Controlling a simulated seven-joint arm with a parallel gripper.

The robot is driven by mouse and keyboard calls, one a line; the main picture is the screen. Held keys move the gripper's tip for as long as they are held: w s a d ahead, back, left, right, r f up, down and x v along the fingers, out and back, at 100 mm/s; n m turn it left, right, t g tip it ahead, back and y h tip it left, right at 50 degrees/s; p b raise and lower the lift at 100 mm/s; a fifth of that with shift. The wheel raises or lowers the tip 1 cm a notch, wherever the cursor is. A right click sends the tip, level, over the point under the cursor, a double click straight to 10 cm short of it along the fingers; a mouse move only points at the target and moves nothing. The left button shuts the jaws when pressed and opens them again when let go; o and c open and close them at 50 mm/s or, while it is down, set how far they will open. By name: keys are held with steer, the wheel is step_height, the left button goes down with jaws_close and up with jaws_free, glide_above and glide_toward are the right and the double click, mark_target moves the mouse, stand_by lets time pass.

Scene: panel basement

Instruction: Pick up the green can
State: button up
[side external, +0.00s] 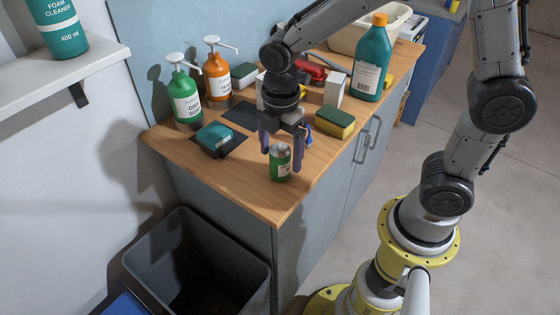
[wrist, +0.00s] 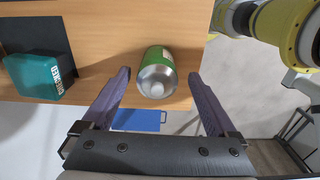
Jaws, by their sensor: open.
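The green can (side external: 280,163) stands upright on the wooden counter, near its front corner. It has a silver top and a dark and green label. In the wrist view the can (wrist: 157,70) is seen from above, between and just beyond the tips of my two purple fingers. My gripper (side external: 283,145) is above and behind the can in the side view, pointing down. My gripper (wrist: 161,74) is open in the wrist view, with a gap on either side of the can. Whether either finger touches the can cannot be told for sure, but gaps show.
A teal box (side external: 215,139) lies on a dark mat left of the can. A yellow-green sponge (side external: 334,122) and a white box (side external: 334,89) stand to the right. Green (side external: 185,95) and orange (side external: 217,75) pump bottles stand behind. A dark bin (side external: 195,262) is below the counter edge.

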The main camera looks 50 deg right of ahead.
mark_target(280, 164)
steer(key=shift+w+d+f, duration=0.15)
steer(key=shift+f, duration=2.1)
jaws_close()
steer(key=shift+r, duration=0.15)
